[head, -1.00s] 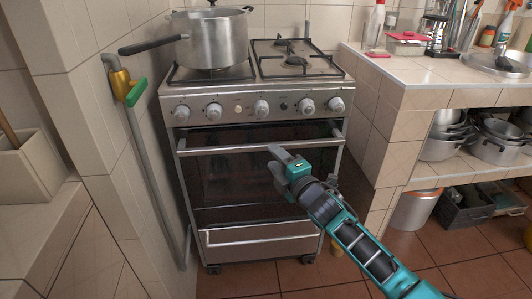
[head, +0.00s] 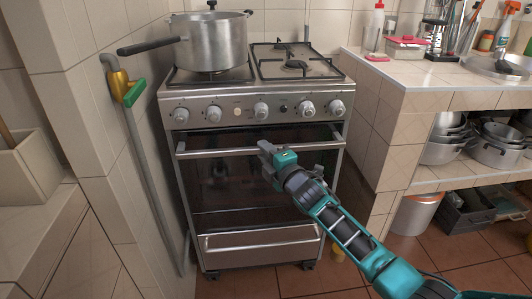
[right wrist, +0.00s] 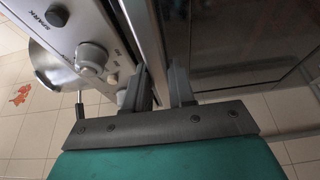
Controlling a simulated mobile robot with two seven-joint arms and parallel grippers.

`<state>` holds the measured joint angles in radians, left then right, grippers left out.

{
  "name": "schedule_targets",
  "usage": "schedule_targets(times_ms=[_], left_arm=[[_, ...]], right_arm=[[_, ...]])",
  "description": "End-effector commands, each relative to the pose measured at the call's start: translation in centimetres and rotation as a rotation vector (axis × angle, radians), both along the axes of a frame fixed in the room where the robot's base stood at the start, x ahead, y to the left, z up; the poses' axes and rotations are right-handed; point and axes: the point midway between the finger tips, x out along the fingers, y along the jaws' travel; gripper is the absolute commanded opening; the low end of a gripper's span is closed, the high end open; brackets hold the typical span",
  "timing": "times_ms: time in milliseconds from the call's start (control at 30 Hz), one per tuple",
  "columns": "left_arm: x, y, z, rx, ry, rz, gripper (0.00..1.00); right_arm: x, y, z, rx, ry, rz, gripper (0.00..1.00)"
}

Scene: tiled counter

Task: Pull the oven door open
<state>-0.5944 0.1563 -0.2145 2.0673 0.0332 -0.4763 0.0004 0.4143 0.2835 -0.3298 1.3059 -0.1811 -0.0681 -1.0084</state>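The oven door (head: 235,185) is a dark glass front on the steel stove and looks shut. Its handle (head: 215,150) is a silver bar across the top of the door. My right gripper (head: 264,152) is at the middle of the handle. In the right wrist view, the fingers of the right gripper (right wrist: 160,85) sit on either side of the silver bar (right wrist: 145,35). Whether they press on it does not show. My left gripper is not in view.
A steel pot (head: 210,42) stands on the stove top, its black handle reaching left. A yellow-green valve and grey pipe (head: 140,150) run along the left wall. A tiled counter (head: 410,80) stands at the right. The floor before the stove is mostly clear.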

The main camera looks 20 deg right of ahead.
Motion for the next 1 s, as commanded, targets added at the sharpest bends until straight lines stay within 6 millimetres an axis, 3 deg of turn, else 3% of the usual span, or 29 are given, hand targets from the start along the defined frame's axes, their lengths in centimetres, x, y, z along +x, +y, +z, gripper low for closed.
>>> schedule_targets(times_ms=[233, 733, 1000], left_arm=[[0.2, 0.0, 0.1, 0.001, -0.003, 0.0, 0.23], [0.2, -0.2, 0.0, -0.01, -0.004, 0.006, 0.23], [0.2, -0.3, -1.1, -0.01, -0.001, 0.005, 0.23]], right_arm=[[0.0, 0.0, 0.0, 0.0, 0.0, 0.0, 0.0], [-0.4, 0.1, -0.2, -0.001, -0.007, 0.0, 0.0], [-3.6, 0.8, -1.4, -0.013, -0.081, 0.0, 0.0]])
